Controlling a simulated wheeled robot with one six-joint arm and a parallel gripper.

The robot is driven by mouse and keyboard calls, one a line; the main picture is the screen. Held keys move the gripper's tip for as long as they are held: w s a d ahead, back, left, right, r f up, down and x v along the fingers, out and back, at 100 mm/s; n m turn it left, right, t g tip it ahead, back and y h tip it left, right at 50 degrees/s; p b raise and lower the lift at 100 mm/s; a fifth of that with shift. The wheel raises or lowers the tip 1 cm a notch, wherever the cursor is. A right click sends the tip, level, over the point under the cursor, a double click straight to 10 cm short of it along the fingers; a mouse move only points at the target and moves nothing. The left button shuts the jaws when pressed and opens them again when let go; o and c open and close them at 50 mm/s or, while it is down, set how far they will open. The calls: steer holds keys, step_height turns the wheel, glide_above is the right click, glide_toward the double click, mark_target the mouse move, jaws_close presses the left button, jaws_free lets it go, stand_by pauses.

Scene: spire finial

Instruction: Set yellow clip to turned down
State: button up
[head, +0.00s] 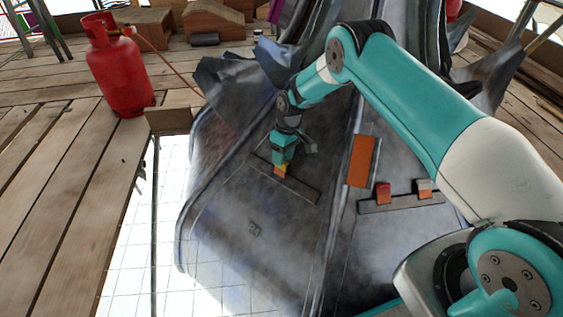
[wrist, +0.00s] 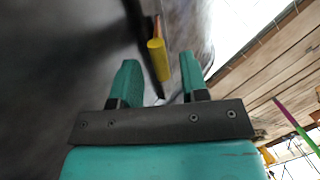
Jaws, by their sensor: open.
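The yellow clip (head: 281,170) sits on a dark bar (head: 300,189) fixed to the grey metal panel, just under my gripper (head: 282,157) in the head view. In the wrist view the yellow clip (wrist: 158,62) shows as a rounded yellow piece with an orange-brown part (wrist: 156,30) beyond it. It lies between the two teal fingers of my gripper (wrist: 158,72), near their tips, with a gap on each side. The fingers are apart and hold nothing. In the head view the gripper partly hides the clip, and I cannot tell which way it is turned.
A second dark bar (head: 400,203) to the right carries a red clip (head: 383,191) and a pale-and-orange clip (head: 425,188). An orange plate (head: 362,160) is above it. A red gas cylinder (head: 118,68) stands on the planks at left, beside an open gap.

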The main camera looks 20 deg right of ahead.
steer(key=p+v, duration=0.3)
steer(key=v, duration=1)
steer(key=shift+r, duration=0.2)
steer(key=shift+t+h, duration=0.6)
steer(key=shift+h, duration=0.3)
steer(key=s+f+b, duration=0.1)
steer(key=f+b, duration=0.2)
steer(key=f, duration=0.2)
steer(key=a+f+b, duration=0.1)
steer(key=f+b, duration=0.3)
steer(key=f, duration=0.1)
steer(key=s+a+f+b, duration=0.1)
steer(key=f+b, duration=0.2)
steer(key=f, duration=0.3)
steer(key=shift+s+a+b, duration=0.25)
steer(key=shift+s+b, duration=0.1)
steer(key=shift+r, duration=0.1)
